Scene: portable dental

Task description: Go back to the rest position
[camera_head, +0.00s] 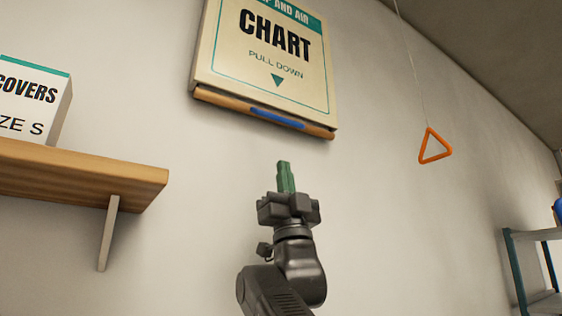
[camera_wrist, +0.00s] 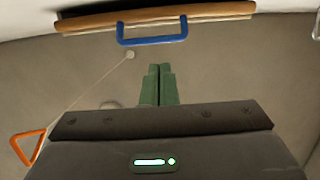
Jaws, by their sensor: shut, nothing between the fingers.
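My gripper (camera_head: 286,177) points up in front of the wall, with its green fingers shut together and nothing between them. The fingers also show in the wrist view (camera_wrist: 158,84). A pull-down chart (camera_head: 275,65) hangs on the wall above the gripper, with a wooden bar and a blue handle (camera_head: 277,118) along its lower edge. In the wrist view the blue handle (camera_wrist: 152,38) is beyond the fingertips, and a gap shows between them.
A wooden shelf (camera_head: 90,175) with a box of covers (camera_head: 32,103) juts out on the left. An orange triangular pull (camera_head: 434,147) hangs on a cord to the right. A rack (camera_head: 535,270) stands at the far right. Bare wall surrounds my gripper.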

